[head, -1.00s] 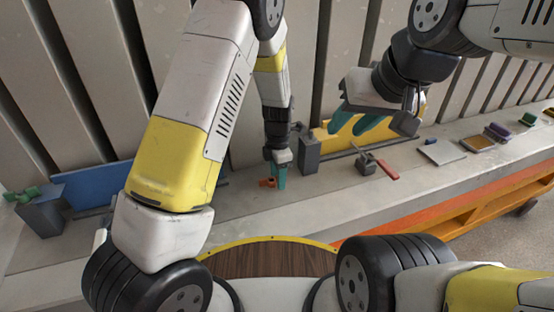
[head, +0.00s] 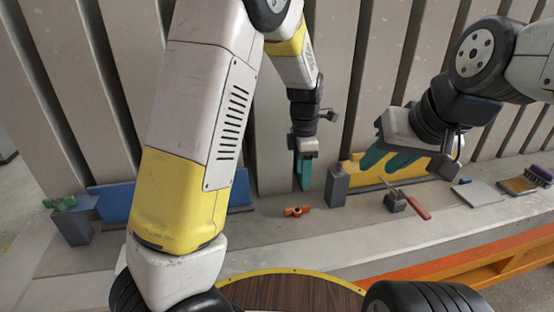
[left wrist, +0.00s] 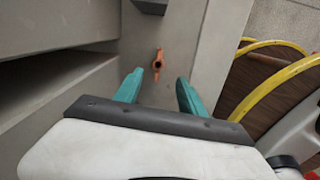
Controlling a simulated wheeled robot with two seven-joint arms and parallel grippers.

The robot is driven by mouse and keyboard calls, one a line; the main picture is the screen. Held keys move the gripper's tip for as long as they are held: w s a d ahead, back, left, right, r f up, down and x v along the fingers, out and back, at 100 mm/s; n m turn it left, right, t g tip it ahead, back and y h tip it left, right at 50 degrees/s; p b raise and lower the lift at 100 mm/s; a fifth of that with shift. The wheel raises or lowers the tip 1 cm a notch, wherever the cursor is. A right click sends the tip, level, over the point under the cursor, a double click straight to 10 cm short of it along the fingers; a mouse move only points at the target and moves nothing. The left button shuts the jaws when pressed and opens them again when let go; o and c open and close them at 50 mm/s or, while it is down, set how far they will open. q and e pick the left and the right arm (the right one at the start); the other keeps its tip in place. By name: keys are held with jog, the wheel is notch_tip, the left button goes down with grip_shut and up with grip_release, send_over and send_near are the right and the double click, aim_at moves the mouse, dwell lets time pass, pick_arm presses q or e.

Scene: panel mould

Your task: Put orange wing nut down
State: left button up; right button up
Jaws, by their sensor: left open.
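The orange wing nut (head: 297,211) lies on the grey ledge (head: 262,232), left of a grey upright block. It also shows in the left wrist view (left wrist: 157,62), beyond the fingertips and apart from them. My left gripper (head: 303,175) is above the wing nut with its teal fingers pointing down. In the left wrist view its two fingers (left wrist: 158,80) stand apart with nothing between them. My right gripper (head: 390,158) is over the ledge to the right, its teal fingers apart and no object seen between them.
The grey block (head: 337,187) stands beside a yellow panel (head: 362,169). A red-handled tool (head: 417,206) rests on a small dark block (head: 396,203). At left are a blue panel (head: 118,204) and a green wing nut (head: 66,203) on a grey block. A ribbed wall backs the ledge.

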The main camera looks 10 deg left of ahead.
pick_arm(q)
jog(key=s+a+r+m+t+h, duration=0.1)
jog(key=s+a+r+m+t, duration=0.2)
jog(key=s+a+r+m, duration=0.4)
jog(key=s+a+r+m+t, duration=0.3)
jog(key=s+a+r+m, duration=0.5)
jog(key=s+r+m, duration=0.3)
jog(key=s+m, duration=0.2)
jog(key=m, duration=0.1)
jog(key=shift+s+a+h, duration=0.15)
jog(key=shift+s+h, duration=0.05)
jog(key=shift+h, duration=0.2)
